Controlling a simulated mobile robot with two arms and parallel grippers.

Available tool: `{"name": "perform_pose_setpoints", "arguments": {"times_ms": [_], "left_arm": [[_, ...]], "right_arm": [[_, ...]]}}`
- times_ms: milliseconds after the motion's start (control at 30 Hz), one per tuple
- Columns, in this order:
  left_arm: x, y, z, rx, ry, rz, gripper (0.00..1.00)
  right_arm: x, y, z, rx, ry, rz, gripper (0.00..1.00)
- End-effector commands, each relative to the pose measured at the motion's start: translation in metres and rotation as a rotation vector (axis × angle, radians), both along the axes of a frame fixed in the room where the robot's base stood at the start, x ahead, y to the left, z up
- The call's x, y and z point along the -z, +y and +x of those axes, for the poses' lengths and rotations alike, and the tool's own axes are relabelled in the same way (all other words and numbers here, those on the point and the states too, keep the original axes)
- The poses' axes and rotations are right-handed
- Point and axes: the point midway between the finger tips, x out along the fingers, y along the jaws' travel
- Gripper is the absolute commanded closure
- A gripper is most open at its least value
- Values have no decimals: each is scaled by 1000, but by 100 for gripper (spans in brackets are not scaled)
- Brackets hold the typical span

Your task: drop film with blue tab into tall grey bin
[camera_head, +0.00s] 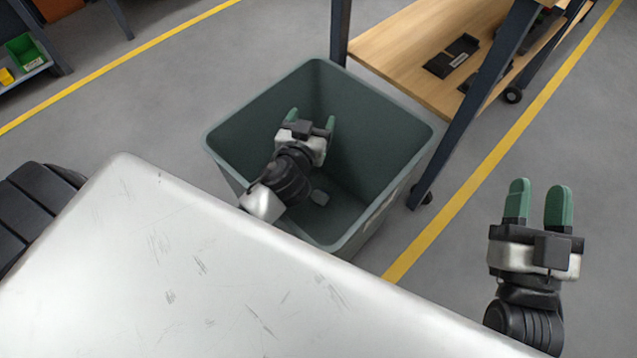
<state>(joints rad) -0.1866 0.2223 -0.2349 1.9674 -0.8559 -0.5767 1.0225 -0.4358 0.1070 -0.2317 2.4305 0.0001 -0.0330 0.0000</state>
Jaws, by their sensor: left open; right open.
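A tall grey-green bin (222,150) stands on the floor beyond the metal surface, open at the top. My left gripper (311,119) is over the bin's opening, with its green fingers apart and nothing between them. My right gripper (539,192) is open and empty, out over the floor to the right of the bin.
A scratched pale metal surface (190,270) fills the front, with black slats (35,210) at its left. A wooden-shelved cart (400,55) with dark posts stands behind the bin at right. A green box (25,52) sits far left. Yellow lines mark the floor.

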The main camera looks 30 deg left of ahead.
Motion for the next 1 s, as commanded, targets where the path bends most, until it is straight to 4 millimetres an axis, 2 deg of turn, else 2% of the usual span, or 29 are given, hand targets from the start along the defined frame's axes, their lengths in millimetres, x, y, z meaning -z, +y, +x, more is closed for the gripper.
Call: {"name": "perform_pose_setpoints", "arguments": {"times_ms": [167,400,700,900,1000], "left_arm": [[-18,0,0,-1,-1,-2,27],[-41,-3,0,-1,-2,-4,27],[-78,-68,-6,0,-1,-9,27],[-97,-100,-9,0,-1,-5,27],[-102,-109,-10,0,0,-2,27]], "right_arm": [[19,-3,5,10,175,-48,57],[55,-10,3,27,460,-122,57],[97,-22,-17,48,798,-203,57],[112,-29,-30,57,934,-235,57],[116,-30,-33,58,969,-243,57]]}}
